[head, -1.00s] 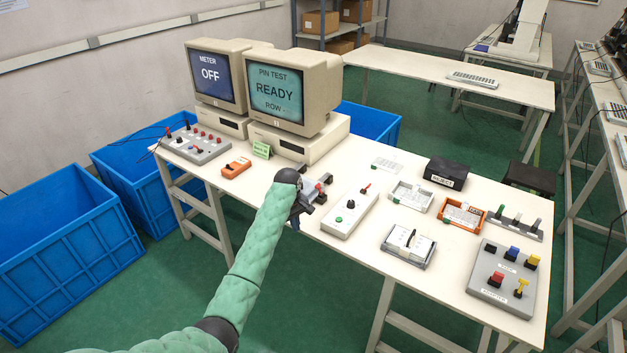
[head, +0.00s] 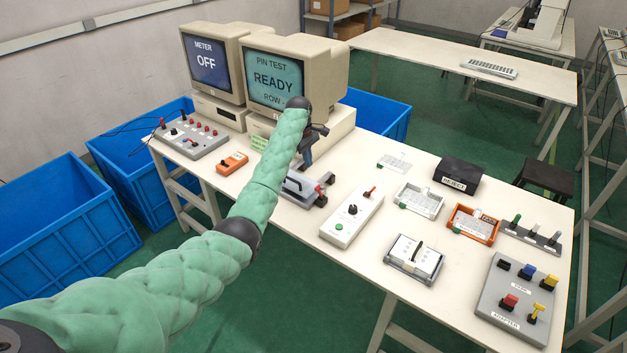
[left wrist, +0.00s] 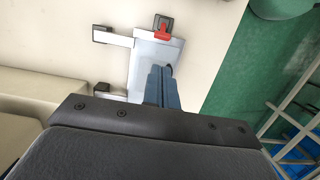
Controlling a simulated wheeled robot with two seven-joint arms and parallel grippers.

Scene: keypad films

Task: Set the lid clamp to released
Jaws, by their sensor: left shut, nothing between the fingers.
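A small test fixture with a grey lid (head: 300,187) stands near the table's front edge; the lid also shows in the left wrist view (left wrist: 145,62). Its red lid clamp (head: 318,190) sits beside the lid, and in the left wrist view the red piece (left wrist: 164,34) lies at a black block and reaches the lid's edge. I cannot tell for sure which position the clamp is in. My left gripper (head: 306,164) is shut and empty, above and behind the fixture; its blue-grey fingers (left wrist: 157,84) hide part of the lid. My right gripper is not in view.
A grey box with a red lever (head: 352,215) stands just right of the fixture. The PIN TEST monitor (head: 283,82), reading READY, stands behind my left gripper. An orange meter (head: 232,162) lies to the left. Trays and a switch panel (head: 515,300) fill the right side.

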